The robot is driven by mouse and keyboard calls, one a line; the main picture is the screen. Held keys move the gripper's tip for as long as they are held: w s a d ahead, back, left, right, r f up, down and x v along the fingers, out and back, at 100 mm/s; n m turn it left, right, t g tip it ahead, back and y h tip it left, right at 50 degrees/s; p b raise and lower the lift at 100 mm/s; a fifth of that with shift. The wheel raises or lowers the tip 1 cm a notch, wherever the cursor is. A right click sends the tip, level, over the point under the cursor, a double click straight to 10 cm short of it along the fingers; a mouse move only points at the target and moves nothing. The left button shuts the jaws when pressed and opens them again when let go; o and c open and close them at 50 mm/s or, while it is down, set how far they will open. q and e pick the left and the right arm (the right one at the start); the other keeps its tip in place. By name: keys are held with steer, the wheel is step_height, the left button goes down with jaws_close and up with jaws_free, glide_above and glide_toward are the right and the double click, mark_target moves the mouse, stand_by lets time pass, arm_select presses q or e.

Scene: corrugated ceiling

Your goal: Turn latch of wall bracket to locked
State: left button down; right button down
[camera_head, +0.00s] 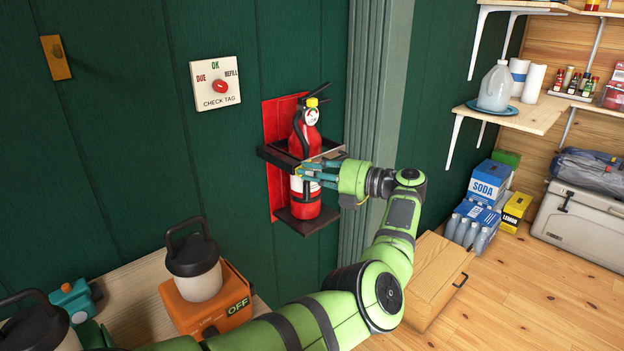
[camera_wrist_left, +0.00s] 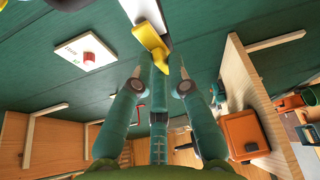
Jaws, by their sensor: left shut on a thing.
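The wall bracket (camera_head: 272,153) is a dark frame on a red backing plate, around a red fire extinguisher (camera_head: 297,147) that stands upright on its lower shelf. My left gripper (camera_head: 304,172), with teal fingers, is at the front of the bracket's upper band, before the extinguisher. It is shut on the latch, a small yellow piece (camera_head: 299,171) mostly hidden by the fingers. In the left wrist view a yellow part (camera_wrist_left: 150,36) shows at the fingertips (camera_wrist_left: 161,72). I cannot tell the latch's exact angle. My right gripper is not in view.
A check tag dial (camera_head: 215,83) is on the green wall left of the bracket. A grey-green post (camera_head: 372,90) rises just right of it. A wooden box (camera_head: 436,278) sits on the floor, right of my arm.

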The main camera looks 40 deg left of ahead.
arm_select(q)
steer(key=shift+s+a+f+m+g+y+b, duration=0.15)
steer(key=shift+m+g+y+b, duration=0.15)
steer(key=shift+m, duration=0.4)
steer(key=c, duration=1.2)
jaws_free()
steer(key=shift+a, duration=0.1)
